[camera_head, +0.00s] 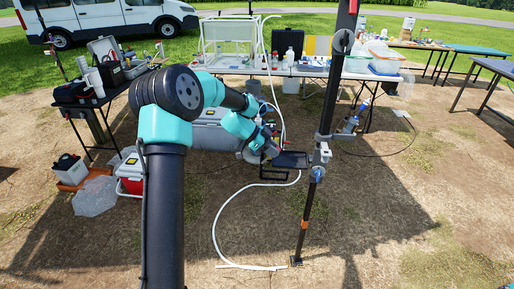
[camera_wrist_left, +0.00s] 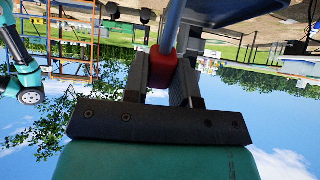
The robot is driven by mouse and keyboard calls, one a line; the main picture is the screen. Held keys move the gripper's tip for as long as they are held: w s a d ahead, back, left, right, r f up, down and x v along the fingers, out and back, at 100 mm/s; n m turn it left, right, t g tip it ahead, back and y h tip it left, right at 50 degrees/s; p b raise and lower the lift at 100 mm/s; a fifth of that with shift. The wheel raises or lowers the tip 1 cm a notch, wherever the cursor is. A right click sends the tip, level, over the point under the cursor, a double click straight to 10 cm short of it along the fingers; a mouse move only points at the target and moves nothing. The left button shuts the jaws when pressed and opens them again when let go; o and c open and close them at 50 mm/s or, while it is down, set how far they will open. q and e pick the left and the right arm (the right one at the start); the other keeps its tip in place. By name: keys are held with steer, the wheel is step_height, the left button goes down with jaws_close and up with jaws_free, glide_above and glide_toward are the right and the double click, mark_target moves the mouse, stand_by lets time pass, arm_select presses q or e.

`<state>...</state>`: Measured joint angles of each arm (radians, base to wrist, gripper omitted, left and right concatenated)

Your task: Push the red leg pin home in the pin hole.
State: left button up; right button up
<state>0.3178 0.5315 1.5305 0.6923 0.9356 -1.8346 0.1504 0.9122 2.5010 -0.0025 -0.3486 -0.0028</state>
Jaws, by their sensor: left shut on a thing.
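My left gripper (camera_head: 292,160) reaches in from the left, beside a dark upright leg (camera_head: 309,205) with a grey clamp and a blue part on it. In the left wrist view, its two dark fingers (camera_wrist_left: 168,78) are shut on a red piece, which I take to be the red leg pin (camera_wrist_left: 162,66). A grey rod (camera_wrist_left: 172,30) runs up from the red piece. The pin is too small to make out in the head view. I cannot make out the pin hole, or whether the pin is in it. My right gripper is not in view.
A white table (camera_head: 345,75) with bottles and a case stands behind. A dark table (camera_head: 92,103) with gear is on the left. A white hose (camera_head: 222,225) curves over the ground left of the leg's foot. The ground at the right front is bare.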

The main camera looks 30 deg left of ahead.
arm_select(q)
steer(key=w+d+r+t+h, duration=0.1)
steer(key=w+d+r+h, duration=0.2)
steer(key=d+r, duration=0.5)
steer(key=w+d+r+t+h, duration=0.2)
steer(key=w+d+r+h, duration=0.1)
steer(key=w+d+r, duration=0.2)
steer(key=d+r, duration=0.2)
steer(key=d, duration=0.1)
steer(key=shift+w+d+r+h, duration=0.2)
steer(key=shift+w+r+h, duration=0.05)
steer(key=shift+r+h, duration=0.15)
glide_above(322, 152)
steer(key=shift+d+f, duration=0.1)
steer(key=shift+f, duration=2.85)
steer(key=shift+f, duration=3.6)
steer(key=o, duration=0.9)
